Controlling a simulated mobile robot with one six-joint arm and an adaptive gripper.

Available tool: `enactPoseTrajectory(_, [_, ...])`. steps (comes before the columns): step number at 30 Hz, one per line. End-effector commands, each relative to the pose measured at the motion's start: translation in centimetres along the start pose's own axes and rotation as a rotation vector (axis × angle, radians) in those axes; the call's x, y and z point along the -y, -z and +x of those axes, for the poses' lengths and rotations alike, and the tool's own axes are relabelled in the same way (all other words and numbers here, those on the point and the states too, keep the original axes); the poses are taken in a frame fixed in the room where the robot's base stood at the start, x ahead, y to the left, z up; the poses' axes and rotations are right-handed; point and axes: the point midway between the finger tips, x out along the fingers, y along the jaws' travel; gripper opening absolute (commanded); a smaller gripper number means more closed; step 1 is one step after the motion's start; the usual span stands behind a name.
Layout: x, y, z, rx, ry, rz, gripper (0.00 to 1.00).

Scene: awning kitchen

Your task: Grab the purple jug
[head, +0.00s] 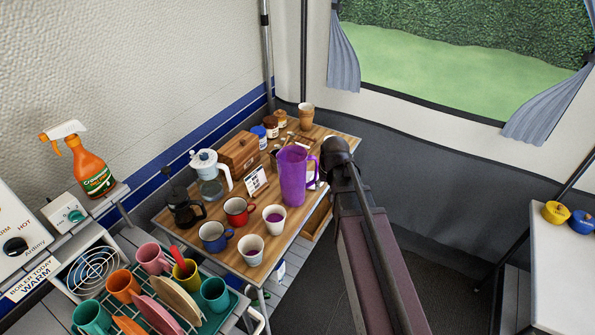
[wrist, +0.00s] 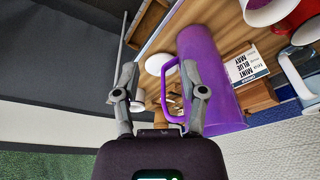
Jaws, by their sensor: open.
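The purple jug (head: 293,178) stands upright on the wooden table (head: 258,262), toward its right end, with its handle on the side facing my arm. My gripper (wrist: 158,64) is open and empty. Its right finger overlaps the jug beside the handle, and the handle shows between the two fingers. I cannot tell whether a finger touches it. In the head view my arm reaches the jug's right side, and the fingers are hidden.
A small lettered sign (head: 257,181) stands just left of the jug, and a white cup (head: 274,218) with purple contents stands in front. A wooden box (head: 239,154), jars and a stacked brown cup (head: 306,116) are behind. Mugs and a coffee press (head: 183,208) crowd the left.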

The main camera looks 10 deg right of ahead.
Motion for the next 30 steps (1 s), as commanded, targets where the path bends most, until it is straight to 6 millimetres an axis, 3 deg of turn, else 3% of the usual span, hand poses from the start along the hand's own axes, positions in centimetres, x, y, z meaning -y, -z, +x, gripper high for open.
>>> enactPoseTrajectory(1, [0.0, 2.6, -1.5, -0.026, 0.003, 0.002, 0.55])
enactPoseTrajectory(3, [-0.1, 4.8, -2.3, -0.061, 0.008, 0.004, 0.55])
enactPoseTrajectory(10, [-0.2, 9.5, -3.8, -0.140, 0.016, 0.009, 0.55])
enactPoseTrajectory(15, [-0.3, 10.4, -4.0, -0.160, 0.018, 0.011, 0.55])
enactPoseTrajectory(30, [-0.4, 10.4, -3.4, -0.160, 0.018, 0.012, 0.55])
